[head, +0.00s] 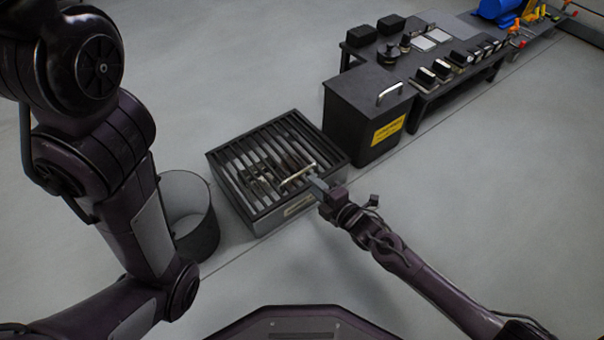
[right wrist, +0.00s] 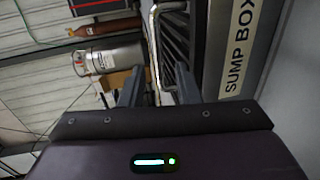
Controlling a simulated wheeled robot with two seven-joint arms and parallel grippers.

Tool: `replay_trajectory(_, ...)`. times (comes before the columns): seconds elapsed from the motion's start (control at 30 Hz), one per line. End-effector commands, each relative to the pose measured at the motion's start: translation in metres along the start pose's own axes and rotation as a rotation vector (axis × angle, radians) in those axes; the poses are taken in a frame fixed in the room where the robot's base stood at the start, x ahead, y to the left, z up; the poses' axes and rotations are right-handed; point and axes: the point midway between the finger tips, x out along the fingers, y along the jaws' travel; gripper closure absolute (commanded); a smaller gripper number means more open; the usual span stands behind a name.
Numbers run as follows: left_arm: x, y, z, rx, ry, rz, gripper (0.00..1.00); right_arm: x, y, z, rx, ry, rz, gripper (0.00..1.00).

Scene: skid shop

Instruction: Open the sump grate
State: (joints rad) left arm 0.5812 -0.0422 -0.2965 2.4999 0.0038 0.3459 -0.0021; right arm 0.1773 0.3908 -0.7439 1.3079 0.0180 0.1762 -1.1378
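The sump grate (head: 262,155) is a dark slatted lid lying flat on the low sump box (head: 290,212). A pale bar handle (head: 298,173) stands on it near its right side. The right wrist view shows the handle (right wrist: 155,45) close up, beside the slats (right wrist: 185,40) and the "SUMP BOX" label (right wrist: 240,45). My right gripper (head: 316,184) is at the box's right edge, close to the handle. Its fingers (right wrist: 158,90) are apart, and the handle's near end appears between them; contact cannot be told. My left arm shows at left, but its gripper is out of view.
An open round bin (head: 205,225) stands left of the sump box. A black lidded box (head: 350,112) with a yellow label and a handle stands behind it to the right. Beyond is a low black bench (head: 455,92) with several small parts. The floor at right is clear.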

Motion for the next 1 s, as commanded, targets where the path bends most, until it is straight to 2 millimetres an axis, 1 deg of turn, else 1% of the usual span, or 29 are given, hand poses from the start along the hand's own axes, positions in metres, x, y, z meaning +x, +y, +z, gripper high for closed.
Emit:
replay_trajectory(0.03,-0.004,0.001,-0.004,0.0,0.006,0.0,0.64,0.005,-0.001,0.0,-0.003,0.002,0.004,0.71)
replay_trajectory(0.17,-0.016,0.002,-0.007,0.0,0.005,0.0,0.64,0.022,-0.002,0.0,-0.002,0.001,0.005,0.71)
replay_trajectory(0.3,-0.032,0.004,-0.011,0.0,0.003,0.0,0.64,0.046,-0.003,0.0,-0.001,0.0,0.005,0.71)
replay_trajectory(0.4,-0.041,0.005,-0.013,0.0,0.003,0.0,0.64,0.06,-0.003,0.0,0.0,0.0,0.003,0.71)
replay_trajectory(0.5,-0.047,0.006,-0.014,0.0,0.002,0.0,0.64,0.07,-0.002,0.0,0.0,0.0,0.003,0.71)
replay_trajectory(0.63,-0.049,0.006,-0.015,0.0,0.002,0.0,0.64,0.076,0.0,0.001,0.0,-0.001,0.001,0.71)
replay_trajectory(0.87,-0.049,0.006,-0.015,-0.001,0.002,0.0,0.64,0.077,0.001,0.001,0.0,-0.001,0.0,0.71)
replay_trajectory(0.9,-0.049,0.006,-0.015,-0.001,0.002,0.0,0.64,0.077,0.001,0.001,0.0,-0.001,0.001,0.72)
replay_trajectory(1.0,-0.049,0.006,-0.015,-0.001,0.002,0.0,0.64,0.077,0.001,0.0,0.0,-0.001,0.0,0.85)
